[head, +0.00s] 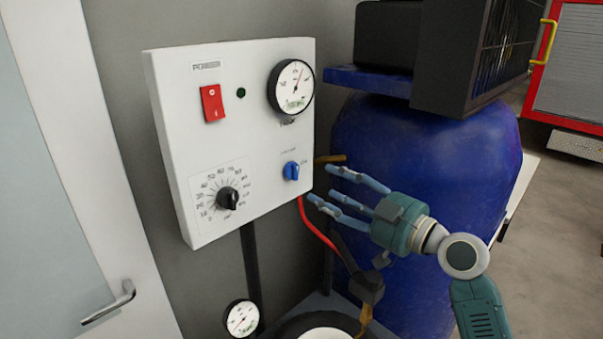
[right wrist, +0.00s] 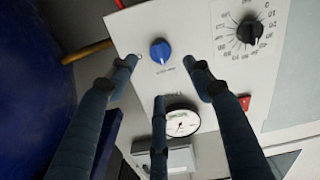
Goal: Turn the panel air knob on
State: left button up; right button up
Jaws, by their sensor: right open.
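A white control panel (head: 250,125) hangs on the grey wall in the head view. A small blue knob (head: 291,171) sits at its lower right, most likely the air knob. A larger black dial knob (head: 227,198) with a printed scale is at its lower left. My right gripper (head: 325,190) is open and empty, to the right of the panel, with its fingers toward the blue knob and apart from it. In the right wrist view the blue knob (right wrist: 160,51) shows between the spread fingers, beyond their tips. My left gripper is not in view.
The panel also carries a red switch (head: 212,103) and a round gauge (head: 291,86). A big blue tank (head: 420,165) stands behind my right arm. A red hose (head: 316,226) runs below the panel. A door with a handle (head: 108,303) is at the left.

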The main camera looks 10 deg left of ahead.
aim_at(297, 174)
jog(key=p+x, duration=0.3)
jog(key=x, duration=0.5)
jog(key=shift+w+a, duration=0.2)
jog(key=shift+a, duration=0.15)
jog(key=shift+w+a+f, duration=0.1)
jog(key=shift+w+a, duration=0.15)
jog(key=shift+a, duration=0.05)
jog(key=shift+c, duration=0.2)
jog(key=c, duration=1.1)
